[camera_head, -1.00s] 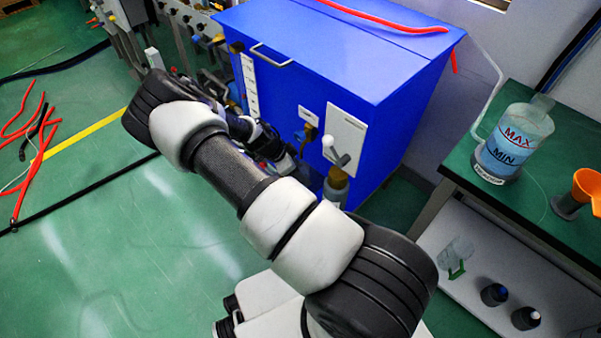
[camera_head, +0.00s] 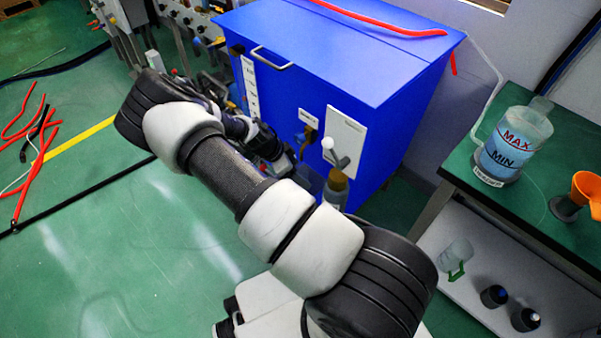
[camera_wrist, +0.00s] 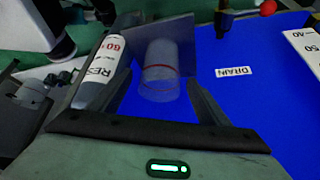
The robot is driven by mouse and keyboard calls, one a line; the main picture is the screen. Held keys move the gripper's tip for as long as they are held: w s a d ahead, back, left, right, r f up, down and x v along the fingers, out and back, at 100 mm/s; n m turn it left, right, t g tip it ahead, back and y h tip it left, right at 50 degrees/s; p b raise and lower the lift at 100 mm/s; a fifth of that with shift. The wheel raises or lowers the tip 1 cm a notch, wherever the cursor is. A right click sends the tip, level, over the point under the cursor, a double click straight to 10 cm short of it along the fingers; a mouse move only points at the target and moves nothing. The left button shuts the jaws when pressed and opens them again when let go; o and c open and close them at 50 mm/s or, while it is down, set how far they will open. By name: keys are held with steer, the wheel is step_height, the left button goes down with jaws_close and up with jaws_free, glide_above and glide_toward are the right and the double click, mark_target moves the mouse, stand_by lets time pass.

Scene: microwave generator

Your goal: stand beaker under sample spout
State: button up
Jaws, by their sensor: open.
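A clear beaker with a red ring (camera_wrist: 160,72) shows in the wrist view, between the two fingers of my gripper (camera_wrist: 158,98). The fingers are open and spread on either side of it; contact cannot be told. A grey plate (camera_wrist: 182,38) is beside the beaker's upper part. In the head view my gripper (camera_head: 278,162) is at the front of the blue cabinet (camera_head: 330,60), partly hidden by my arm. I cannot clearly make out the sample spout.
A labelled white-grey bottle (camera_wrist: 100,72) stands close to my left finger. A white-knobbed valve (camera_head: 333,150) with a bottle (camera_head: 336,188) below it is on the cabinet's right front. A bench (camera_head: 520,215) stands right, with a MAX/MIN vessel (camera_head: 512,148) and an orange funnel (camera_head: 585,188).

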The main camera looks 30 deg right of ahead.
steer(key=s+a+r+n+t+y+p, duration=0.1)
steer(key=s+a+r+n+y, duration=0.3)
steer(key=r, duration=0.8)
steer(key=s+a+r+n+y+p, duration=0.15)
steer(key=a+r, duration=0.35)
steer(key=r, duration=0.7)
steer(key=s+a+r+n+t+y, duration=0.1)
steer(key=s+a+r+n, duration=0.3)
steer(key=r, duration=0.7)
steer(key=s+r+n+t, duration=0.3)
steer(key=s+r+n, duration=0.6)
steer(key=s+r, duration=0.4)
steer(key=shift+s+a+r+t, duration=0.25)
steer(key=shift+s+r+t, duration=0.05)
steer(key=shift+t, duration=0.1)
steer(key=shift+h, duration=0.25)
